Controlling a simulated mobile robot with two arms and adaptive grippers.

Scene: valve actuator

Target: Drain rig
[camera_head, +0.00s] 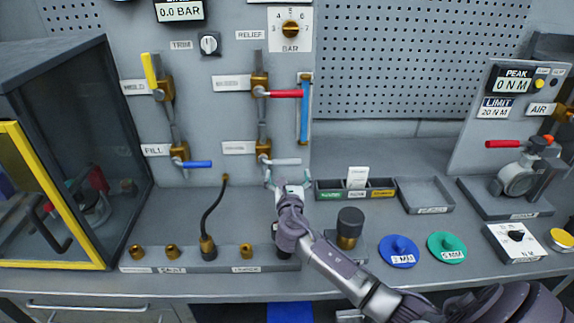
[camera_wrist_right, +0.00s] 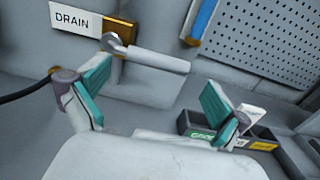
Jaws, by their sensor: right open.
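The drain valve has a pale grey lever (camera_head: 284,161) on a brass body (camera_head: 264,148), low on the grey panel. The lever points right, roughly level. In the right wrist view the lever (camera_wrist_right: 155,58) lies beyond and between my fingers, beside a DRAIN label (camera_wrist_right: 76,19). My right gripper (camera_head: 288,178) is open and empty, just below the lever in the head view; its teal fingers (camera_wrist_right: 156,80) stand apart on either side. I see no contact with the lever. The pressure display (camera_head: 180,11) reads 0.0 BAR. My left gripper is not in view.
A red lever (camera_head: 284,94) is above, a blue fill lever (camera_head: 197,164) left, and a yellow lever (camera_head: 149,70) stands upright. A black hose (camera_head: 212,208) rises from the fitting rail (camera_head: 215,266). A divided bin (camera_head: 330,195) and black-capped fitting (camera_head: 349,226) are close right of my gripper.

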